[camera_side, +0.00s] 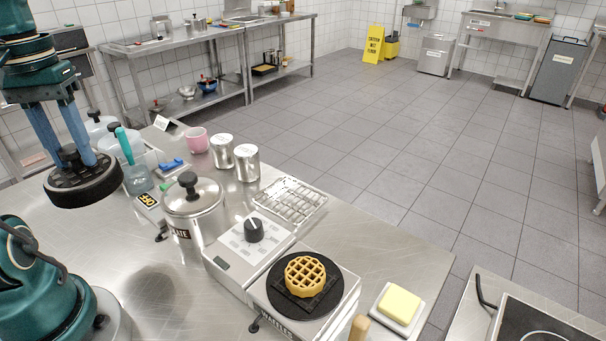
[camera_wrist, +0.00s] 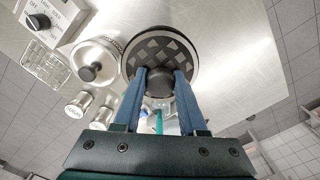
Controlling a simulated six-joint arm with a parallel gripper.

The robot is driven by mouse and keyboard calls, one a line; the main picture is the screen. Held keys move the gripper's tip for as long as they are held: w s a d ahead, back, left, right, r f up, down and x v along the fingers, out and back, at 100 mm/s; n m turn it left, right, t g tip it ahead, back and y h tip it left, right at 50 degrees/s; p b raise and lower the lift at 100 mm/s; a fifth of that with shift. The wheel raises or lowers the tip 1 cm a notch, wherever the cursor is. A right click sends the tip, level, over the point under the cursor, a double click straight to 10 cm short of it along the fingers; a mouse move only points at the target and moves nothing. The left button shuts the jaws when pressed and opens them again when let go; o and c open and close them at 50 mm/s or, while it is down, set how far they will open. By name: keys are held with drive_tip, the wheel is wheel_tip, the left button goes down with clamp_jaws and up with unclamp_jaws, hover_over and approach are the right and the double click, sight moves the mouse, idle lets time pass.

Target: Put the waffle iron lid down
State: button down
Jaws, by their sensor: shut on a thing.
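My gripper (camera_side: 70,150) is shut on the knob of the waffle iron lid, a round black disc (camera_side: 83,186), and holds it in the air at the left of the side view. In the wrist view my gripper (camera_wrist: 160,82) has its blue fingers on either side of the lid's dark knob, and the lid (camera_wrist: 160,45) shows a grid pattern. The waffle iron base (camera_side: 307,284) stands on the counter, well to the right of the lid, with its round black plate uncovered. A golden waffle (camera_side: 305,275) lies on the plate.
A steel pot (camera_side: 194,212) with a knobbed lid stands between my gripper and the iron. Behind are two metal canisters (camera_side: 246,163), a pink cup (camera_side: 197,140) and a wire rack (camera_side: 291,200). A butter dish (camera_side: 399,307) sits right of the iron.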

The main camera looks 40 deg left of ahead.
wheel_tip(320, 180, down, 14)
drive_tip(key=shift+f, duration=0.25)
idle(0.5)
drive_tip(key=shift+f, duration=0.15)
drive_tip(key=shift+c, duration=2.3)
unclamp_jaws()
